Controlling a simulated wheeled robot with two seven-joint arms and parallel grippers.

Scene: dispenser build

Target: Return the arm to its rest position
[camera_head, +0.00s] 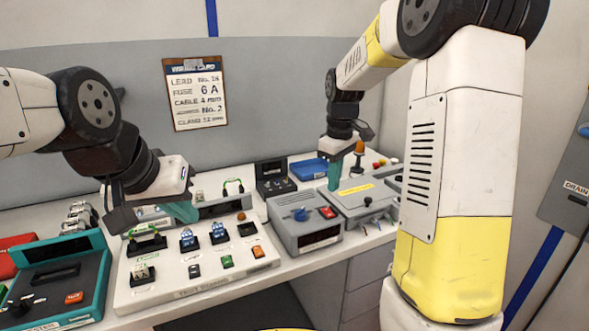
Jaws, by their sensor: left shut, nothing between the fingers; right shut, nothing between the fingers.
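My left arm comes in from the left, and my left gripper (184,212) hangs above the back part of the white test board (190,292). Its teal fingertips are shut with nothing seen between them, and they partly hide the things behind. My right arm reaches in from the upper right, and my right gripper (335,177) points down near the back of the bench, between the blue tray and the grey box with the yellow label. Its teal fingers are shut and hold nothing visible.
A teal device (92,297) stands at the left. A blue tray (309,168) lies behind. A wiring card (196,95) hangs on the wall.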

